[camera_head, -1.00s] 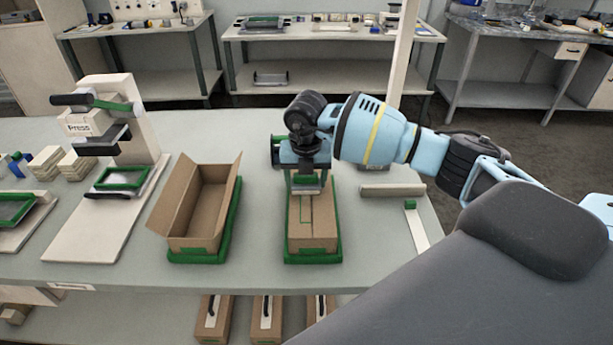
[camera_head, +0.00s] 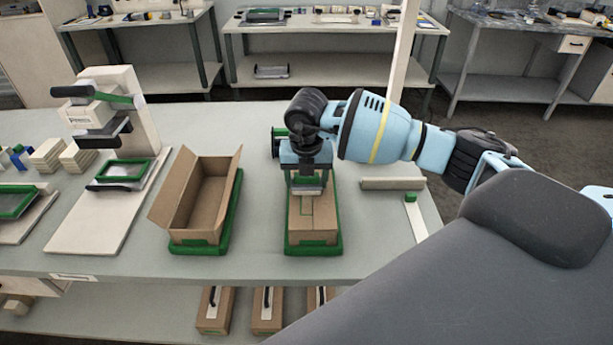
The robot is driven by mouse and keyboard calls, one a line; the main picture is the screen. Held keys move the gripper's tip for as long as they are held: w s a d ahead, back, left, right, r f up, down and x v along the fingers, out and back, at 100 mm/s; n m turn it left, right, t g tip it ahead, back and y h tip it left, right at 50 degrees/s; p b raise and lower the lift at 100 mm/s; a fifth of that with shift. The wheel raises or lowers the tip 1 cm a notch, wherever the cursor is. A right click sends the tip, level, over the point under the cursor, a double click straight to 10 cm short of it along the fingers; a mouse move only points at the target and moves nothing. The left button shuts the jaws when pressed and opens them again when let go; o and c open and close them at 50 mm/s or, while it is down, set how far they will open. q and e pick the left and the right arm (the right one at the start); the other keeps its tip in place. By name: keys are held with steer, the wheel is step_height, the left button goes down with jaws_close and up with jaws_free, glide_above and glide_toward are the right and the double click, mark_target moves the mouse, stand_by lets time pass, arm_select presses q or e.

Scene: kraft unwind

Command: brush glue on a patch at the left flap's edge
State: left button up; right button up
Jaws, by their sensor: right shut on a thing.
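A brown cardboard box (camera_head: 313,233) with its top flaps folded flat lies in a green-rimmed holder (camera_head: 313,250) at the middle of the table. A thin green outline (camera_head: 305,206) marks a patch on its top, left of the middle. My right gripper (camera_head: 307,178) points down over the far part of the box top, just behind the outline. It is shut on a tool with a wide pale lower end (camera_head: 306,191), at or just above the cardboard. I cannot tell if it touches. My left gripper is not in view.
An open brown box (camera_head: 200,208) in a green holder stands to the left. A press (camera_head: 118,120) is farther left. A pale bar (camera_head: 392,183) and a white strip with a green end (camera_head: 416,218) lie at the right. Table is clear between the two boxes.

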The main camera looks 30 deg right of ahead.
mark_target(307, 207)
steer(key=shift+s+a, duration=0.4)
steer(key=shift+s, duration=0.2)
steer(key=shift+s, duration=0.1)
steer(key=shift+s+a+f, duration=0.1)
steer(key=shift+s+a, duration=0.3)
steer(key=shift+s, duration=0.25)
steer(key=shift+s+a, duration=0.1)
steer(key=shift+s+a, duration=0.35)
steer(key=shift+s, duration=0.25)
steer(key=shift+s, duration=0.1)
steer(key=shift+s+a, duration=0.4)
steer(key=shift+s, duration=0.15)
steer(key=shift+w, duration=0.1)
